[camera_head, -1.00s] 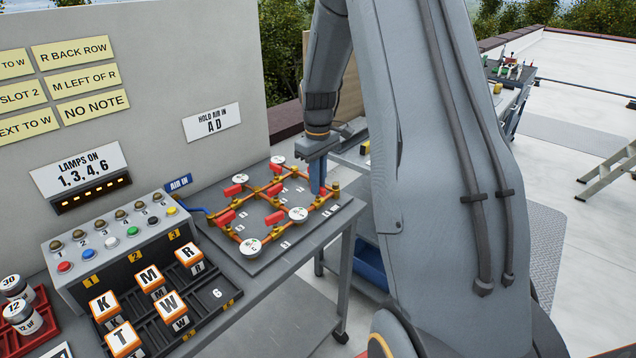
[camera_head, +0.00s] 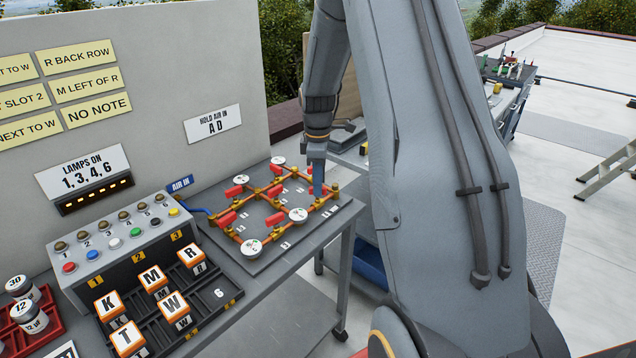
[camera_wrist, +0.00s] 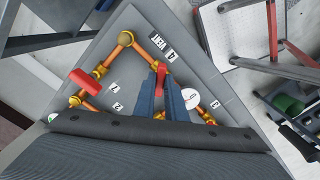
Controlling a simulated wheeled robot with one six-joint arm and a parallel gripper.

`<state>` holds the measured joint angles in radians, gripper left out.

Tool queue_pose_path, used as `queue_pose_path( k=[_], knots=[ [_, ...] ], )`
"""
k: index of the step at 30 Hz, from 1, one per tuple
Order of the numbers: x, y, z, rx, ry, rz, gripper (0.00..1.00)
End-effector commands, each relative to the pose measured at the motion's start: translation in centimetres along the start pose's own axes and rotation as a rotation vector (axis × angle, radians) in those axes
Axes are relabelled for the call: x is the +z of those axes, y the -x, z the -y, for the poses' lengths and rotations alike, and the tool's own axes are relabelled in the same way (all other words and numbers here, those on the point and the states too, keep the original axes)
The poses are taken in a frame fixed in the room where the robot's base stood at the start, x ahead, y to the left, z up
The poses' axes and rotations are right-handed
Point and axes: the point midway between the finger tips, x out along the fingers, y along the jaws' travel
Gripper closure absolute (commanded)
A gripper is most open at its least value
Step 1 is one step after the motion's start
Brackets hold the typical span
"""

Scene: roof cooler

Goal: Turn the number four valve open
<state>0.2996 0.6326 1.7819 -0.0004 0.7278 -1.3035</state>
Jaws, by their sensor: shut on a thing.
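The valve board (camera_head: 262,265) stands on a grey table, with orange pipes, brass fittings, white round gauges and several red valve handles. My gripper (camera_head: 318,190) points down at its right rear part. In the wrist view my gripper (camera_wrist: 163,92) is shut on a red valve handle (camera_wrist: 162,73), whose upper end shows between the blue-grey fingers. A small tag (camera_wrist: 170,55) and a VENT label (camera_wrist: 158,42) lie beside this handle. I cannot read the valve's number with certainty. The fingers hide most of the handle and the valve body under it.
Another red handle (camera_wrist: 85,82) and a white gauge (camera_wrist: 191,98) are close to my fingers. A lamp box (camera_head: 112,240) and a tray of lettered blocks (camera_head: 215,293) stand to the left. A wall panel (camera_head: 190,70) rises behind the board.

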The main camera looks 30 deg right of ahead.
Motion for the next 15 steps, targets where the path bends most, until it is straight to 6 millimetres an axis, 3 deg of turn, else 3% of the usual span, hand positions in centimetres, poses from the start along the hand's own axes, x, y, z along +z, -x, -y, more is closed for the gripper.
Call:
queue_pose_path(
  k=[15],
  knots=[
    [-0.03,0.15,-0.06,0.002,0.471,-0.001,1.0]
  ],
)
